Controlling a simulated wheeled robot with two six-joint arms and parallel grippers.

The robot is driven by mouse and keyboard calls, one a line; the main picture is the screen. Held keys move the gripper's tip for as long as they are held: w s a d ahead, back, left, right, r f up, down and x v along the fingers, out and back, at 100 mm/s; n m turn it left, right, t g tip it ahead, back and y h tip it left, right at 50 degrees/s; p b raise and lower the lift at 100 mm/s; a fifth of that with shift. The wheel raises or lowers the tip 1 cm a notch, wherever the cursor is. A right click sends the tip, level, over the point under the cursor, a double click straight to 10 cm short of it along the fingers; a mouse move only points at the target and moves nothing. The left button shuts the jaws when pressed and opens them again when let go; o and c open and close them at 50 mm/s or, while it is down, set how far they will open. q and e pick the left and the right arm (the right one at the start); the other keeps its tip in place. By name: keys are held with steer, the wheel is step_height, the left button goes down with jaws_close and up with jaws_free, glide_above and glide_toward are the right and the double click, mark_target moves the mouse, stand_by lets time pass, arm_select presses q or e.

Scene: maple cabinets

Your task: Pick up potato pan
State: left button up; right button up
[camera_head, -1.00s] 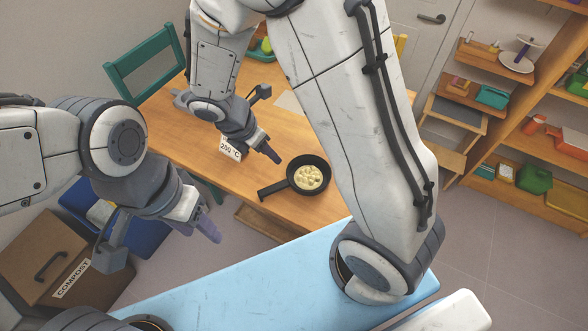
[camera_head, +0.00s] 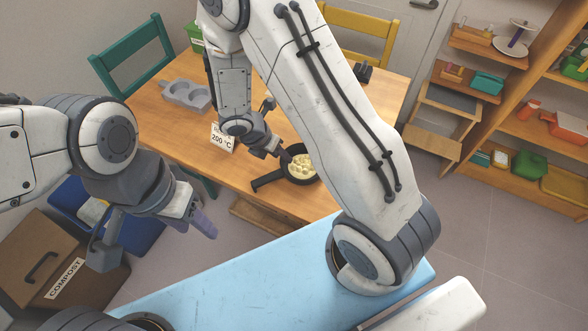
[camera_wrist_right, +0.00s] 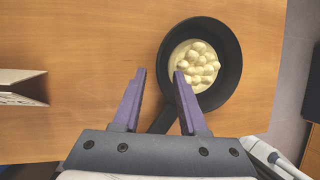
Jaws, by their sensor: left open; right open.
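The potato pan (camera_head: 309,177) is a black pan with pale potato pieces in a creamy filling, and it sits on the wooden table. In the right wrist view the pan (camera_wrist_right: 228,88) lies just beyond my fingertips, and its handle (camera_wrist_right: 163,121) runs down between the two fingers. My right gripper (camera_head: 286,157) is over the pan's left side; in the right wrist view its fingers (camera_wrist_right: 157,78) are apart and empty. My left gripper (camera_head: 202,226) is open and empty, away from the table at the left.
A 200 °C card (camera_head: 222,138) stands on the table (camera_head: 165,127) left of the pan. A compost box (camera_head: 52,265) and blue bin (camera_head: 140,236) are at lower left. Chairs stand behind.

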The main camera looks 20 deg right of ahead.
jaws_close()
stand_by(1.5)
